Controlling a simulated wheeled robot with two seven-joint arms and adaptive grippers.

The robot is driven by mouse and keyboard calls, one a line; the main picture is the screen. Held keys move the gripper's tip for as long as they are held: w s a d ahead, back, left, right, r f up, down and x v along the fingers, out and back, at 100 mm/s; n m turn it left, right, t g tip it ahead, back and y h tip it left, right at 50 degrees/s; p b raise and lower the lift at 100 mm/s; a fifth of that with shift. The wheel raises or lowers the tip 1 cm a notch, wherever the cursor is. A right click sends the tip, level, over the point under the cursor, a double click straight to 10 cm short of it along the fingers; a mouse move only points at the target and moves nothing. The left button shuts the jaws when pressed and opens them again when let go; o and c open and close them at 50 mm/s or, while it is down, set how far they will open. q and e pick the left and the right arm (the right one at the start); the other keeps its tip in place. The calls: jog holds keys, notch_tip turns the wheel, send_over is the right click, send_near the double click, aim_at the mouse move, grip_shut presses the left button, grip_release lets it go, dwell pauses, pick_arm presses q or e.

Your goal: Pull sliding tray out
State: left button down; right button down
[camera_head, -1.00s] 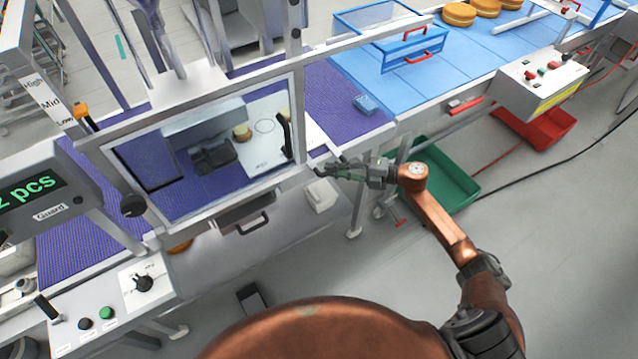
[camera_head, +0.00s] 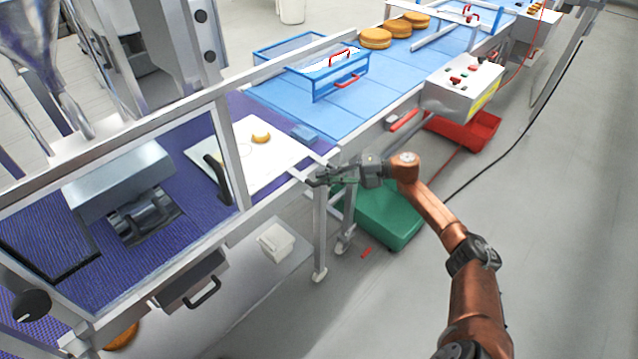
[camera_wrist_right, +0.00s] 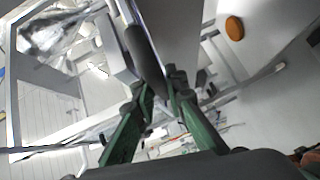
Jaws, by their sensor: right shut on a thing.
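The sliding tray (camera_head: 232,160) is a flat white plate on the purple surface behind the clear guard door (camera_head: 226,150), with a piece of golden cake (camera_head: 261,138) on it. Pale bars (camera_head: 302,168) run from its right side toward the front edge. My right gripper (camera_head: 316,178) is at the front end of these bars, shut on what looks like the tray's handle. The contact is small and partly hidden by the fingers. In the right wrist view the two green fingers (camera_wrist_right: 163,98) close near a dark, rounded part (camera_wrist_right: 145,48). My left gripper is not in view.
The door's black handle (camera_head: 217,178) stands left of my right gripper. A drawer (camera_head: 190,280) and a white box (camera_head: 275,242) are below. A green bin (camera_head: 385,215) and a red bin (camera_head: 470,130) stand right. The floor at right is mostly clear.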

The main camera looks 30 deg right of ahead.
jog(key=shift+w+d+r, duration=0.1)
jog(key=shift+d, duration=0.15)
jog(key=c, duration=2.2)
grip_release()
jog(key=shift+d, duration=0.1)
jog(key=shift+o, duration=1.3)
jog(key=v, duration=1.1)
jog(key=shift+s+d, duration=0.3)
jog(key=shift+s, duration=0.05)
